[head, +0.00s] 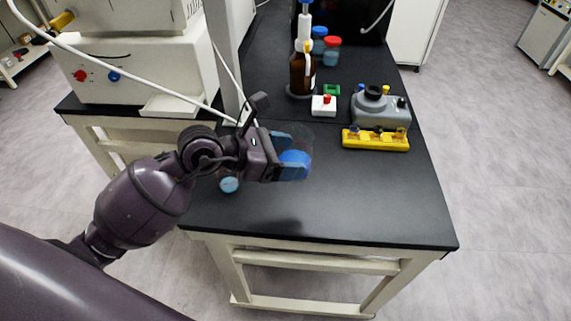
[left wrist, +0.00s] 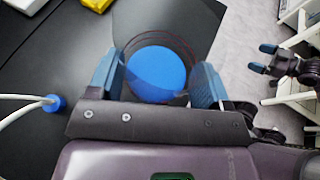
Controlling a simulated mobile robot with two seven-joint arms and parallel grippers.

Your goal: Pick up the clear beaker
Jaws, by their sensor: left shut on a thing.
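The clear beaker (head: 293,157) holds blue liquid and is gripped by my left gripper (head: 291,157) near the left side of the black bench. A dark shadow on the bench lies below and apart from it, so it appears raised above the top. In the left wrist view the beaker's round rim and blue contents (left wrist: 157,75) sit between the two blue fingers of the left gripper (left wrist: 159,85). My right gripper (left wrist: 263,58) shows at the right of that view, with its blue fingertips apart and nothing between them.
A yellow rack (head: 375,145) stands at the right of the black bench (head: 350,205). Behind it are a grey device (head: 381,110), a brown bottle (head: 302,75) and blue- and red-capped jars (head: 331,52). A small blue-topped item (head: 229,184) lies below my left arm. The front bench area is clear.

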